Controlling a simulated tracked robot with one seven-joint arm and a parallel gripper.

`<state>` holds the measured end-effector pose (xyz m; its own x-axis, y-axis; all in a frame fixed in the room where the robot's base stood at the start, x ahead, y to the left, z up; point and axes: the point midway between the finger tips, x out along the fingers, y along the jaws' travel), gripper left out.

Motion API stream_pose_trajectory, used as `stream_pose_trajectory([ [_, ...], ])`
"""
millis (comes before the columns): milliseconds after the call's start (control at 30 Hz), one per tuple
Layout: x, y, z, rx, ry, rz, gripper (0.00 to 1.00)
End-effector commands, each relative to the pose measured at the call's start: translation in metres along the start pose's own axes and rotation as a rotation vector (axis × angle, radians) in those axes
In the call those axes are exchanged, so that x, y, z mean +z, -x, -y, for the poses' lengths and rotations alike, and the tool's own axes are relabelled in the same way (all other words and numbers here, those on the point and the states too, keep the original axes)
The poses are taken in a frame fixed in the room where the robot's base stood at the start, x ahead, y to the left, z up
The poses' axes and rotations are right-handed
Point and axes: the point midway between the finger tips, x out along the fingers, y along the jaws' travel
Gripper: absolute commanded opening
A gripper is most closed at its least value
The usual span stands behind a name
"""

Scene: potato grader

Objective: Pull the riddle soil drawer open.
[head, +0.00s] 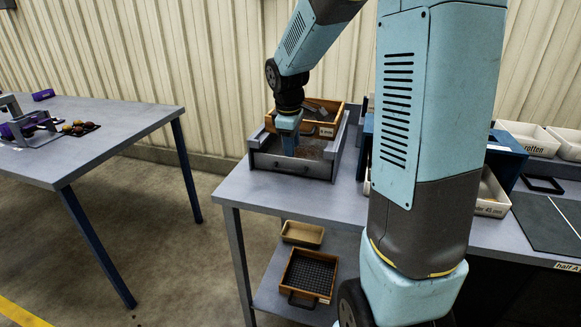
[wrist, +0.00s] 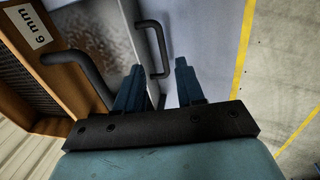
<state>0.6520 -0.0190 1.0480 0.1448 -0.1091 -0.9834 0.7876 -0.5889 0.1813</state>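The riddle is a grey metal box (head: 343,150) on the bench, with brown soil showing inside it. The soil drawer's grey front (head: 318,169) faces the near side and looks shut. Its dark bar handle (wrist: 154,48) shows in the wrist view. My gripper (head: 288,152) points down just at the drawer front in the head view. In the wrist view its two blue fingers (wrist: 160,75) are apart, with the handle ahead of and between the tips. Nothing is gripped. Whether a finger touches the handle, I cannot tell.
A wooden sieve (head: 322,130) labelled 6 mm sits on the box; its dark handle (wrist: 85,75) is left of my fingers. Another wooden sieve (head: 307,275) and a tan tray (head: 302,233) lie on the lower shelf. White bins (head: 525,137) stand right. Floor before the bench's left end is clear.

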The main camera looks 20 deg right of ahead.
Motion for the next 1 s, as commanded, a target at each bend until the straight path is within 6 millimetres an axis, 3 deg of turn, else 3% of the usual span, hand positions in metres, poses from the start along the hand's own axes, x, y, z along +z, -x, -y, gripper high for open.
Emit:
stream_pose_trajectory([
  [300, -0.001, -0.056, 0.002, -0.003, 0.002, 0.001, 0.38],
  [500, -0.001, -0.077, 0.001, -0.002, 0.002, 0.0, 0.38],
  [933, -0.001, -0.085, 0.001, 0.0, 0.002, -0.001, 0.38],
  [1000, -0.001, -0.085, 0.001, 0.0, 0.002, -0.001, 0.32],
])
